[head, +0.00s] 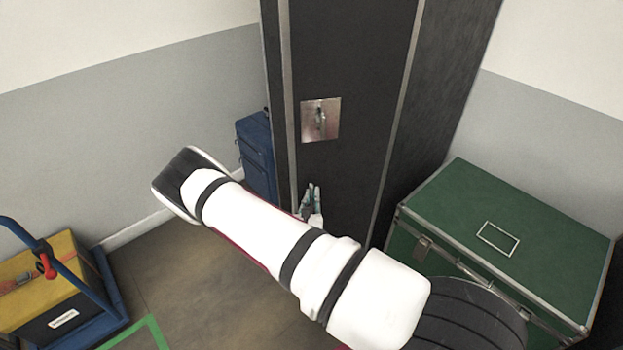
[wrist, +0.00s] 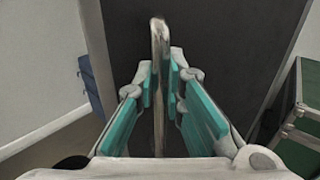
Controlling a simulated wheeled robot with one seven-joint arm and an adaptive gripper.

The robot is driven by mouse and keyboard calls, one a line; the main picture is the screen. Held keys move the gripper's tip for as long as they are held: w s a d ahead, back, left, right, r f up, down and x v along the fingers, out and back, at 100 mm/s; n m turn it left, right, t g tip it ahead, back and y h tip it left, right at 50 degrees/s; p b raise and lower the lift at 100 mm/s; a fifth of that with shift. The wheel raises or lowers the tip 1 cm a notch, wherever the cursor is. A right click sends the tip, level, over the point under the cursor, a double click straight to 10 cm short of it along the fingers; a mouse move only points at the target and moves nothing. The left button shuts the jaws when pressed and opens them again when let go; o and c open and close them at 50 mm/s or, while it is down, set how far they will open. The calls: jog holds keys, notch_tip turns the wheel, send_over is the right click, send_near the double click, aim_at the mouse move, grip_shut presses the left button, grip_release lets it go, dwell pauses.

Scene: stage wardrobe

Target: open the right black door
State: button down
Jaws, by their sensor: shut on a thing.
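The black door (head: 348,60) is the tall dark front of an upright black case with metal edge strips. It looks closed in the head view. A metal plate with a small latch (head: 320,120) sits on its upper part. A vertical metal bar handle (wrist: 159,38) stands in front of the black door (wrist: 225,45) in the wrist view. My gripper (wrist: 160,75) is shut on this handle, its teal-padded fingers on either side of it. In the head view my gripper (head: 311,198) shows low by the door's left edge, partly hidden by my arm, which also hides the handle.
A green trunk (head: 500,220) with metal edges stands right of the black case. A blue suitcase (head: 256,150) stands behind it on the left, by the wall. A yellow and black box (head: 50,290) sits on a blue cart at lower left. Floor between is clear.

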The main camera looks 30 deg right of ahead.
jog(key=s+d+n+t+y+p, duration=0.1)
jog(key=s+p, duration=0.4)
jog(key=s, duration=0.4)
jog(key=shift+y, duration=0.4)
jog(key=shift+d, duration=0.1)
jog(key=c, duration=1.7)
grip_release()
jog(key=shift+o, duration=0.2)
jog(key=v, duration=1.2)
